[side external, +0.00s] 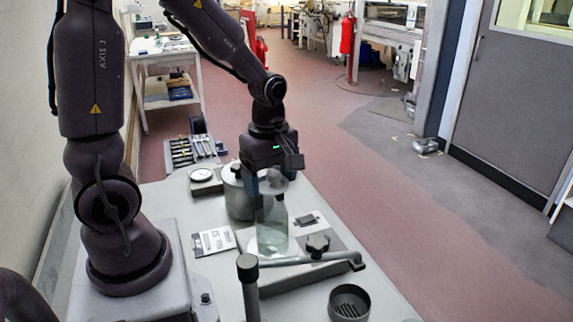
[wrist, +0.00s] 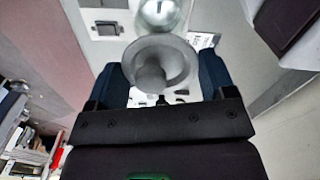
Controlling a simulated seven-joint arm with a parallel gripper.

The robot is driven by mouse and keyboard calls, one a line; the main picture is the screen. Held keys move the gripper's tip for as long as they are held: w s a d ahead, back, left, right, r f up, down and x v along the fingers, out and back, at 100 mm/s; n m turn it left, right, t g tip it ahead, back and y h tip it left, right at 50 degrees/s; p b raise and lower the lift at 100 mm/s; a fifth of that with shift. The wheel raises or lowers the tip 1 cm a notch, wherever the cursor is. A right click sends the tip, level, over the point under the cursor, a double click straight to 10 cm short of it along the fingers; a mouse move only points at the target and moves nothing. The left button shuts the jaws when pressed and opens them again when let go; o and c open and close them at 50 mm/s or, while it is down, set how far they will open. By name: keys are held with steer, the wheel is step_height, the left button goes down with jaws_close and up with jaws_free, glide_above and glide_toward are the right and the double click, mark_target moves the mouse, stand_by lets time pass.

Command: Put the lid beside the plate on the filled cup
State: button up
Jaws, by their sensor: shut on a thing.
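My gripper (side external: 271,184) points down over the bench, its blue fingers partly seen through a clear vessel. In the wrist view its fingers (wrist: 162,88) flank a grey round lid (wrist: 181,62) with a central knob. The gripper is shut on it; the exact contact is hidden. A tall clear vessel (side external: 272,230), probably the cup, stands in front of the gripper in the side view; a glassy round top (wrist: 162,12) shows just beyond the lid in the wrist view. Its contents are unclear. A pale plate-like surface (side external: 262,246) lies under it.
A grey metal pot (side external: 236,198) stands close left of my gripper. A printed card (side external: 213,242) and round gauge (side external: 202,175) lie left.

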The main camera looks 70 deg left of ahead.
step_height(320, 180, down, 6)
stand_by(0.6)
steer(key=shift+f, duration=0.65)
stand_by(1.7)
steer(key=o, duration=0.8)
steer(key=shift+o, duration=0.2)
steer(key=shift+w+r, duration=0.1)
steer(key=shift+r, duration=0.05)
steer(key=shift+r, duration=3.35)
